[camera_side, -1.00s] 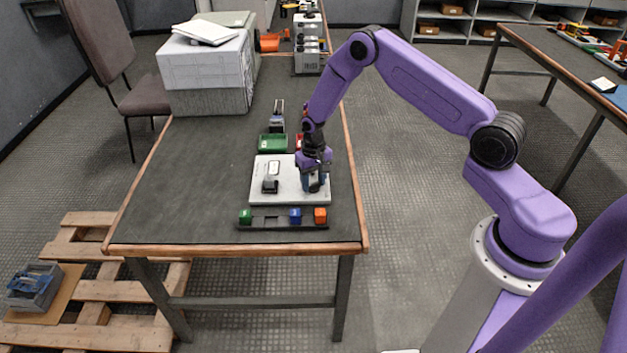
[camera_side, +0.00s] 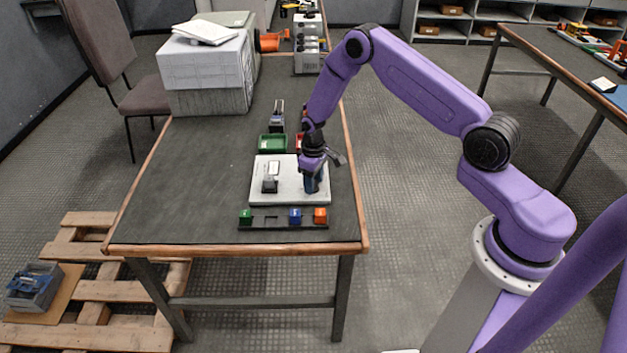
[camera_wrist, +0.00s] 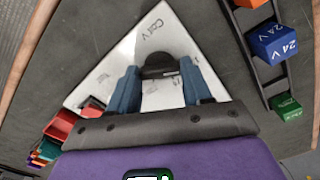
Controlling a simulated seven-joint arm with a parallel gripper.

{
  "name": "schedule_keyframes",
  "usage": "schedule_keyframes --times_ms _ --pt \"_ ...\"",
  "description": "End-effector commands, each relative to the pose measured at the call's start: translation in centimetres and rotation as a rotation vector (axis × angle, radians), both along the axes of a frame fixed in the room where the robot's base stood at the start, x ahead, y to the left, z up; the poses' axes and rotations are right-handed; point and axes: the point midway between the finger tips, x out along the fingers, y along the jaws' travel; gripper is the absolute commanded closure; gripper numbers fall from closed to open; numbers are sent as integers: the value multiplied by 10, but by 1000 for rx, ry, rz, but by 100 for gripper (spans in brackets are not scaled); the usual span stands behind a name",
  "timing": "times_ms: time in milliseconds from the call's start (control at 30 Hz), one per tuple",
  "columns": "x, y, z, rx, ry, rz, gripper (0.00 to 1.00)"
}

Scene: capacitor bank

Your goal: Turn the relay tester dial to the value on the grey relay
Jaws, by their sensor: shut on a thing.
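The relay tester is a pale panel (camera_side: 290,197) lying flat on the table. My gripper (camera_side: 311,187) points down over its right part. In the wrist view, the blue fingers of my gripper (camera_wrist: 159,82) are closed around a dark round dial (camera_wrist: 159,66), one on each side. "Coil V" is written on the panel beyond it; the scale marks near the dial are too small or hidden to read. A dark grey block (camera_side: 270,186), perhaps the grey relay, sits on the panel's left part; its value is not readable. The dial is hidden in the side view.
A dark rack (camera_side: 270,224) in front of the panel holds green, blue and orange relays, with a gap between green and blue. The blue relay (camera_wrist: 274,42) reads 24 V. A green tray (camera_side: 272,143) and a red tray stand behind.

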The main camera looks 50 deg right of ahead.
Motion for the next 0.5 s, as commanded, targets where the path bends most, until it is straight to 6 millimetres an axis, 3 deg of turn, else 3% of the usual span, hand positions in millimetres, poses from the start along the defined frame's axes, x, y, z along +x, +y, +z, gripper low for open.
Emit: schedule_keyframes --times_ms 367,400,433,500 --pt "1 0 1 -1 -2 12 82" --pt "1 0 1 -1 -2 12 38" --pt "1 0 0 -1 -2 11 28" --pt "1 0 0 -1 -2 10 26"
